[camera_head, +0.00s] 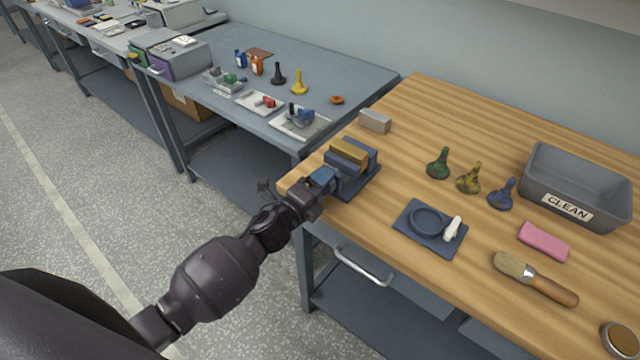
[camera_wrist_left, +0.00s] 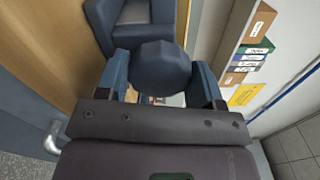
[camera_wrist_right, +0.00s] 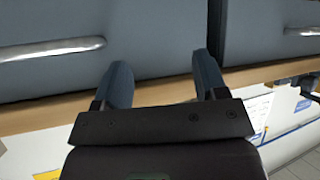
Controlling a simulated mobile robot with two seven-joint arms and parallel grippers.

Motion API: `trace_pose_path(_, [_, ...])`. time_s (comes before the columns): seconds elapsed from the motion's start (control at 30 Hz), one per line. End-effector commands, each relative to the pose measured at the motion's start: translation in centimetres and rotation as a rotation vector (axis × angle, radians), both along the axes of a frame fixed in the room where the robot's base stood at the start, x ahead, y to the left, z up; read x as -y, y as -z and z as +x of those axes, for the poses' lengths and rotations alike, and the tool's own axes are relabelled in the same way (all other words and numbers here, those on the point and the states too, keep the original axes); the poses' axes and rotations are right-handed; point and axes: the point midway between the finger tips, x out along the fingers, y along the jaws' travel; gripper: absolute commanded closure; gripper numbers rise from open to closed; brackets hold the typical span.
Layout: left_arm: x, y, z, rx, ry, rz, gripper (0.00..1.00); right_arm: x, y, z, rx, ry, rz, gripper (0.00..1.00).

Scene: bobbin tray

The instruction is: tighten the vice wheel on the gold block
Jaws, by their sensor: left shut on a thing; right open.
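The blue-grey vice (camera_head: 355,178) stands at the left front edge of the wooden bench. The gold block (camera_head: 349,152) sits between its jaws at the top. My left gripper (camera_head: 322,183) is at the front of the vice, shut on the round vice wheel. In the left wrist view the dark blue wheel (camera_wrist_left: 160,70) lies between the two fingers of the left gripper (camera_wrist_left: 164,86), with the vice body behind it. My right gripper (camera_wrist_right: 160,85) is open and empty in the right wrist view, facing grey drawer fronts below a wooden edge.
A grey block (camera_head: 375,121) lies behind the vice. A blue mat (camera_head: 447,244) with a ring and a white piece, several bobbin-like pieces, a pink block (camera_head: 543,241), a brush (camera_head: 535,279) and a CLEAN bin (camera_head: 528,166) are to the right. A grey table (camera_head: 360,82) stands left.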

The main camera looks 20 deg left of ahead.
Motion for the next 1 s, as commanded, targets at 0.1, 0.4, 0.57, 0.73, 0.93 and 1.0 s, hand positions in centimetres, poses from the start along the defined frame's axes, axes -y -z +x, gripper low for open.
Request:
trace_pose_path(0.1, [0.1,0.1,-0.1,0.005,0.003,0.016,0.63,0.1,0.2,-0.4,-0.008,0.002,0.0,0.34])
trace_pose_path(0.4, [0.1,0.1,-0.1,0.008,0.003,0.024,0.63,0.1,0.7,-0.9,-0.021,0.005,0.0,0.34])
trace_pose_path(0.57, [0.1,0.1,-0.1,0.008,0.003,0.023,0.36,0.1,0.6,-0.7,-0.018,0.004,0.0,0.34])
trace_pose_path(0.73, [0.1,0.1,0.0,0.008,0.002,0.023,0.14,0.1,0.4,-0.3,-0.011,0.002,0.0,0.34])
trace_pose_path(0.93, [0.0,0.0,0.0,0.008,0.001,0.023,0.14,0.0,0.1,0.1,0.0,-0.001,0.001,0.34])
trace_pose_path(1.0, [0.0,0.0,-0.1,0.007,0.001,0.023,0.14,0.0,0.0,0.2,0.002,-0.001,0.001,0.34])
